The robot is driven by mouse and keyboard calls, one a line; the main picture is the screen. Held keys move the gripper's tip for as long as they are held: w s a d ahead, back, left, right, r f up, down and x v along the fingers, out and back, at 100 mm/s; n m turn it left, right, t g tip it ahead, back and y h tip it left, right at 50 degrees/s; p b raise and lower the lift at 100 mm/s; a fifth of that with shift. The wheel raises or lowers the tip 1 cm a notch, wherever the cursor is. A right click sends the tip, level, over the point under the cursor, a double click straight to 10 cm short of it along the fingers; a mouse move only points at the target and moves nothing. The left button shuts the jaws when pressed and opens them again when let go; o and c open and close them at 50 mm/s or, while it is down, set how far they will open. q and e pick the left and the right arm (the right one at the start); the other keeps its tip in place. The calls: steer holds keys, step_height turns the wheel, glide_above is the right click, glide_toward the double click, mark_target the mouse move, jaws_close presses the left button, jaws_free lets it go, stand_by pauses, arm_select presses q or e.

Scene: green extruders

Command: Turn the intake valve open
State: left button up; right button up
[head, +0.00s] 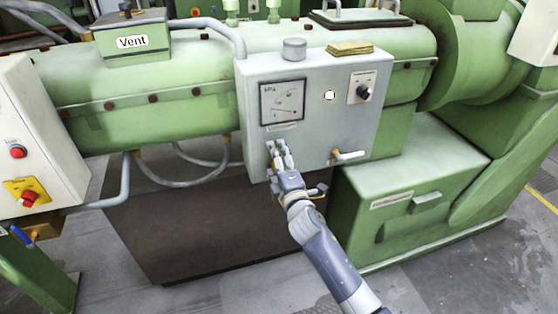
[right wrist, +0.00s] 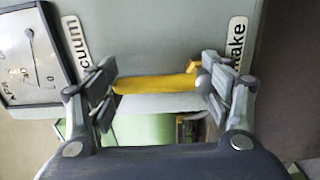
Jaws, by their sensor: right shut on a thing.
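The grey control box (head: 325,125) on the green machine carries the intake valve. Its yellow handle (right wrist: 155,84) shows in the right wrist view, with a grey ball at its right end. My right gripper (head: 279,158) is at the lower left of the box, below the gauge, and hides most of the valve in the head view. In the right wrist view my right gripper (right wrist: 158,88) has its fingers at the two ends of the handle, shut on it. A partly cut-off "Intake" label (right wrist: 236,44) is next to the right finger. My left gripper is not in view.
A gauge (head: 283,101) is above my right gripper. A second valve lever (head: 348,156) sticks out at the box's lower right. A black knob (head: 364,93) is at the upper right. A green base block (head: 400,190) stands close right of my right arm.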

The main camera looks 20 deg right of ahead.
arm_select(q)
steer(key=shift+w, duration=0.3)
arm_select(e)
steer(key=shift+a+r, duration=0.1)
steer(key=shift+r, duration=0.15)
steer(key=o, duration=1.6)
steer(key=shift+f, duration=0.1)
steer(key=shift+c, duration=0.2)
steer(key=shift+w+a+f, duration=0.1)
steer(key=shift+a, duration=0.05)
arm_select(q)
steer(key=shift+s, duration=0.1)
arm_select(e)
steer(key=shift+s+f, duration=0.1)
steer(key=shift+s, duration=0.15)
steer(key=s, duration=1.1)
steer(key=shift+s+d, duration=0.3)
steer(key=shift+s, duration=0.05)
